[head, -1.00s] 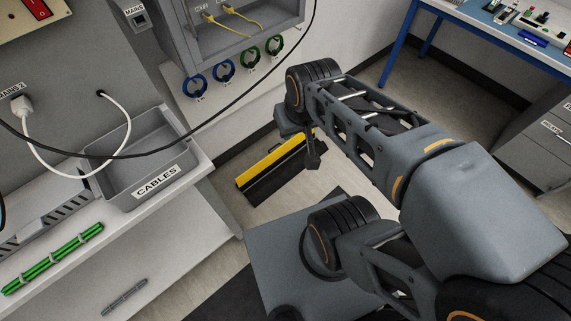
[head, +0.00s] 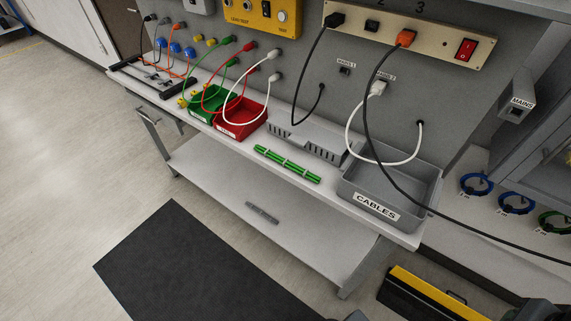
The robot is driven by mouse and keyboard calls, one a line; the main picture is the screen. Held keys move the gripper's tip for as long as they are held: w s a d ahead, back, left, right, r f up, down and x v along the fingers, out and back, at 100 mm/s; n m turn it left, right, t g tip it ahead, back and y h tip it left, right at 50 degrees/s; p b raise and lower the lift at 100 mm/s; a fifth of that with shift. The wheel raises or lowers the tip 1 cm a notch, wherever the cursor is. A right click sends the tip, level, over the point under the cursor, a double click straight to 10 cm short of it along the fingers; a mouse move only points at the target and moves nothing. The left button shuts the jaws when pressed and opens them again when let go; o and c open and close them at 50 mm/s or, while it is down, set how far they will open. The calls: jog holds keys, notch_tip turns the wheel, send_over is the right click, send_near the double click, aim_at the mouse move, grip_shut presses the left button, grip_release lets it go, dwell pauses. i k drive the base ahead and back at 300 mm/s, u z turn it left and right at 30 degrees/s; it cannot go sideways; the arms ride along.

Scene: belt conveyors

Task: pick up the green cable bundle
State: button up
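The green cable bundle (head: 287,164) lies on the white bench top, near its front edge. It is a straight bundle with pale ties around it, lying at a slant. It sits in front of a grey slotted tray and left of the grey bin labelled CABLES. Nothing covers it. My gripper is outside the head view; only small dark parts, perhaps of my arm, show at the bottom right edge.
The grey CABLES bin (head: 378,211) stands at the bench's right end. A grey slotted tray (head: 306,143), red bin (head: 243,131) and green bin (head: 207,116) line the bench. A white cable (head: 350,137) and black cables hang from the panel. A dark mat (head: 200,265) lies on open floor.

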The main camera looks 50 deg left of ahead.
aim_at(305, 173)
jog(key=u, duration=3)
jog(key=k, duration=1.05)
jog(key=u, duration=1)
jog(key=i, duration=1.55)
jog(key=z, duration=1.6)
jog(key=i, duration=0.75)
jog(key=z, duration=0.85)
